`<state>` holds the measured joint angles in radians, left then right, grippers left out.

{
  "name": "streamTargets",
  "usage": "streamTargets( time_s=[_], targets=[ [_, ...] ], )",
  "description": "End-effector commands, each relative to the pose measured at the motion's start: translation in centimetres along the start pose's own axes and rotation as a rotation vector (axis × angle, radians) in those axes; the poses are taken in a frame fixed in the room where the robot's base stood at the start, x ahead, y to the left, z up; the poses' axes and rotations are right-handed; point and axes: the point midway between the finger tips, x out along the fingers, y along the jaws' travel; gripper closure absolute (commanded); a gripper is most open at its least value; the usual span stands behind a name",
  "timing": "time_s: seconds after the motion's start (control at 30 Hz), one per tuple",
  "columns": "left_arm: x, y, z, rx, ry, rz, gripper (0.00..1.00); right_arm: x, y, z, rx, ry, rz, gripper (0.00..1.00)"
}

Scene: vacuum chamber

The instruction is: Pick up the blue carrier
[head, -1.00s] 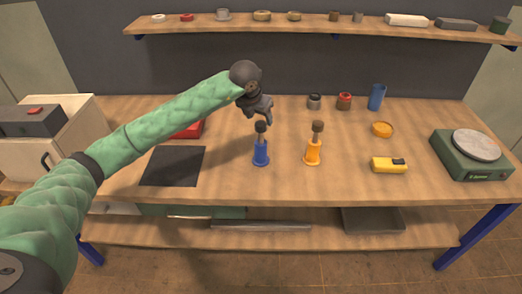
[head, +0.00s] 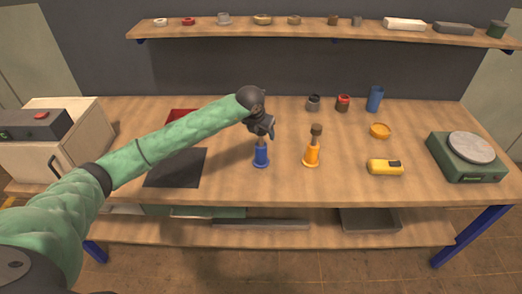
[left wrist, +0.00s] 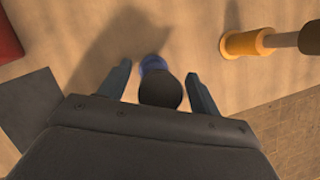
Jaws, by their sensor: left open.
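The blue carrier (head: 261,156) stands upright on the workbench, a blue flanged body with a dark knob on top. My left gripper (head: 262,132) is directly above it, pointing down, and hides most of the knob in the head view. In the left wrist view the two fingers (left wrist: 160,88) are apart, with the dark knob (left wrist: 160,91) between them and a bit of the blue body (left wrist: 153,64) behind it. I cannot tell whether a finger touches the knob. My right gripper is not in view.
A yellow-orange carrier (head: 312,153) stands close to the right. A black mat (head: 176,168) lies to the left. A yellow meter (head: 385,167), an orange dish (head: 380,130) and a green scale (head: 466,160) are farther right. Small cups and a blue cylinder (head: 375,98) stand at the back.

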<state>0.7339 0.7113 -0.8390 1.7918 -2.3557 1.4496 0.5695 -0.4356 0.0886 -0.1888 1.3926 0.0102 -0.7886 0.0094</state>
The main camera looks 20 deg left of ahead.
Motion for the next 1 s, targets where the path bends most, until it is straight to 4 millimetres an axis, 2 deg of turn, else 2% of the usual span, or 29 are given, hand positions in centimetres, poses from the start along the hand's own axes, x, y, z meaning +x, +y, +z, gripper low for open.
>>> streamTargets(
  time_s=[0.37,0.6,0.7,1.0],
  targets=[
    [0.60,0.00,-0.02,0.001,0.000,0.000,0.37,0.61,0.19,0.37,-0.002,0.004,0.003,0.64],
    [0.59,0.00,-0.02,0.001,0.000,0.000,0.84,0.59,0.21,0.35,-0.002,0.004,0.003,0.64],
    [0.58,0.01,-0.02,0.000,0.000,0.000,1.00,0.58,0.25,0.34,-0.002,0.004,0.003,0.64],
    [0.49,0.02,0.06,0.000,-0.002,0.000,1.00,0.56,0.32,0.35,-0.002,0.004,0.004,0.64]
  ],
)
